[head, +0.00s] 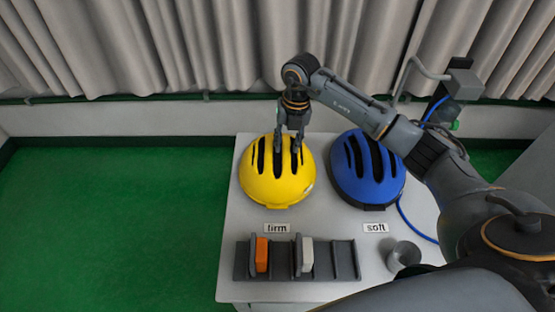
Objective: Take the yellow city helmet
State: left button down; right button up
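The yellow city helmet (262,187) sits on the white table (225,268), behind the label "firm" (277,228). It has dark vent slots on top. My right gripper (288,148) points down at the top of the yellow helmet, with its fingers at the helmet's back upper part. The fingertips overlap the dark slots, so I cannot tell whether they touch or grip the shell. My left gripper is not in view.
A blue helmet (378,187) stands right of the yellow one, behind the label "soft" (375,228). A dark rack (340,262) in front holds an orange block (262,254) and a white block (306,254). A grey cup (404,256) stands beside it. Green floor is free on the left.

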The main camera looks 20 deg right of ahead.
jog(key=shift+f, duration=0.3)
grip_shut()
jog(key=shift+w+r, duration=0.1)
